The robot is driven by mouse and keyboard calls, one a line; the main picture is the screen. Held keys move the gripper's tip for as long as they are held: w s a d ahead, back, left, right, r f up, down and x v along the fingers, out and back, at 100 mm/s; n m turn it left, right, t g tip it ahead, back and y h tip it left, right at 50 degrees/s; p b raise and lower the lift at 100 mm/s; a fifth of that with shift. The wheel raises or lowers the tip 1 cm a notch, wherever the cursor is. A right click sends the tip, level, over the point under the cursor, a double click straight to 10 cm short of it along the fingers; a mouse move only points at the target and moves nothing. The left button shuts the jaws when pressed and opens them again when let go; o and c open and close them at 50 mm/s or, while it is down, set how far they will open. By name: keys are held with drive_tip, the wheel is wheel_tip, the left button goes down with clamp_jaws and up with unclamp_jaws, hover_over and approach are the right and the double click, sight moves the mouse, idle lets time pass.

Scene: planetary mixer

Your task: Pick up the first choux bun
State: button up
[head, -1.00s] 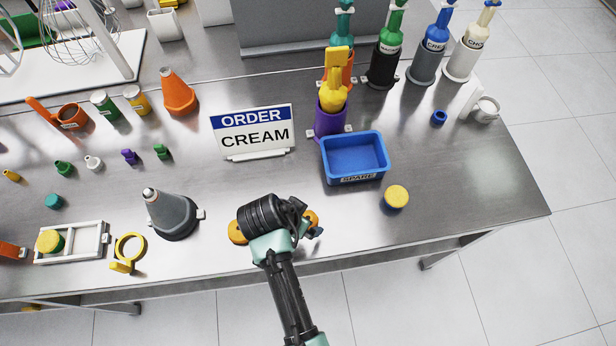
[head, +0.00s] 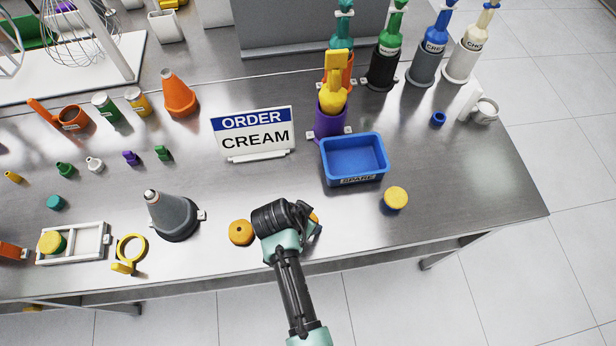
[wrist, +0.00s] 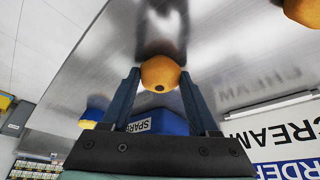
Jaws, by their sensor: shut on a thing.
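An orange-brown choux bun (wrist: 160,75) with a small dark hole sits between the fingertips of my gripper (wrist: 161,80) in the wrist view. The gripper is shut on it. In the head view my gripper (head: 307,226) is low over the front of the steel table, and only a sliver of the held bun (head: 314,217) shows behind it. I cannot tell whether the bun touches the table. A second, similar bun (head: 241,232) lies on the table just left of the gripper; it also shows in the wrist view (wrist: 303,11).
A blue SPARE bin (head: 353,177) stands behind the gripper, with a yellow-topped piece (head: 395,198) to its right. The ORDER CREAM sign (head: 253,134) stands behind, and a grey cone (head: 171,215) stands to the left. Clear table lies to the right.

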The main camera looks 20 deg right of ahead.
drive_tip(key=c, duration=0.3)
wheel_tip(320, 180, up, 10)
drive_tip(key=shift+b, duration=0.35)
drive_tip(key=shift+s+a+r+n+t+y, duration=0.1)
drive_tip(key=shift+s+a+n+t+y, duration=0.4)
drive_tip(key=shift+a+n, duration=1.55)
drive_tip(key=shift+s+a+n+t+y, duration=0.25)
drive_tip(key=shift+a+n+y, duration=0.5)
drive_tip(key=shift+a+n, duration=1.3)
drive_tip(key=shift+s+a+r+n+t+y, duration=0.15)
drive_tip(key=shift+a+n+t+y, duration=0.4)
drive_tip(key=shift+a+n, duration=1.5)
